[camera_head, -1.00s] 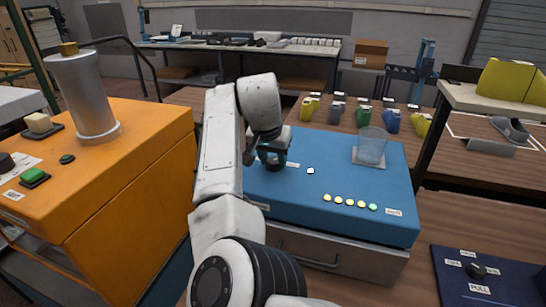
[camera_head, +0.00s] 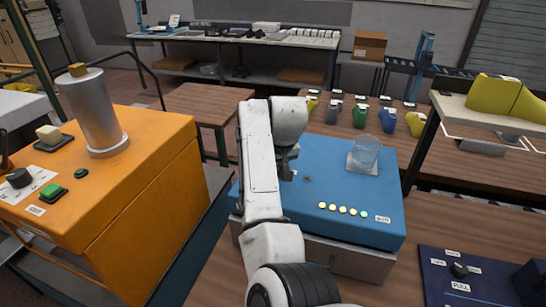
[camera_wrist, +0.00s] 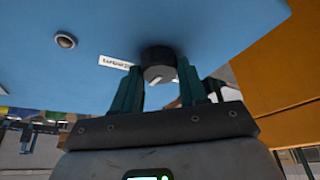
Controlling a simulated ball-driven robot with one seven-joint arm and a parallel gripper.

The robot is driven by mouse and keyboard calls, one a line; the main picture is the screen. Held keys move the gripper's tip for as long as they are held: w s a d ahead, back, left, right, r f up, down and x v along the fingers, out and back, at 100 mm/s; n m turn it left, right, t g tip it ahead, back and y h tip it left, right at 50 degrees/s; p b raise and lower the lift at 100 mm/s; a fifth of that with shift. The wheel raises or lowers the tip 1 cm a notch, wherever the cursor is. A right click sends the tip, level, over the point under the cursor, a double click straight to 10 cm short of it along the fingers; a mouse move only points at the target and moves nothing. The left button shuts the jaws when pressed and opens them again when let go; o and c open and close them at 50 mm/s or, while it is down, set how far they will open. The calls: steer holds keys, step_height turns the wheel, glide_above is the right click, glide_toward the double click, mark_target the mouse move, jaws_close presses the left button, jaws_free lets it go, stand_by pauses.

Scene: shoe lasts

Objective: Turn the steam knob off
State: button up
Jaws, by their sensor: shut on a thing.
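A dark round knob (camera_wrist: 158,65) with a pale mark on its face stands on the blue box (camera_wrist: 200,25), beside a small white label whose text I cannot read surely. My gripper (camera_wrist: 162,80) has its two dark green fingers on either side of this knob and is shut on it. In the head view my gripper (camera_head: 285,165) is at the left part of the blue box (camera_head: 340,165), and my arm hides the knob there.
A clear cup (camera_head: 366,152) and a row of small lights (camera_head: 341,208) are on the blue box. An orange machine (camera_head: 150,170) with its own black knob (camera_head: 19,178) stands left. A dark panel with another knob (camera_head: 459,270) lies front right.

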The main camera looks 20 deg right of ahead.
steer(key=n+y+p, duration=0.1)
steer(key=n, duration=0.1)
steer(key=n+p, duration=0.1)
steer(key=n, duration=0.1)
steer(key=shift+d+r+n+y, duration=0.2)
steer(key=shift+n+y, duration=0.1)
steer(key=shift+y, duration=0.1)
steer(key=n, duration=0.2)
steer(key=n+g+y, duration=0.1)
steer(key=n, duration=0.2)
steer(key=shift+w+f+n+g+y, duration=0.1)
steer(key=shift+w+n+g+y, duration=0.05)
steer(key=shift+n+g+y, duration=0.15)
steer(key=o, duration=1.1)
steer(key=shift+c, duration=0.2)
steer(key=b+v, duration=0.2)
steer(key=v, duration=0.8)
steer(key=shift+d+r, duration=0.2)
steer(key=shift+r, duration=0.15)
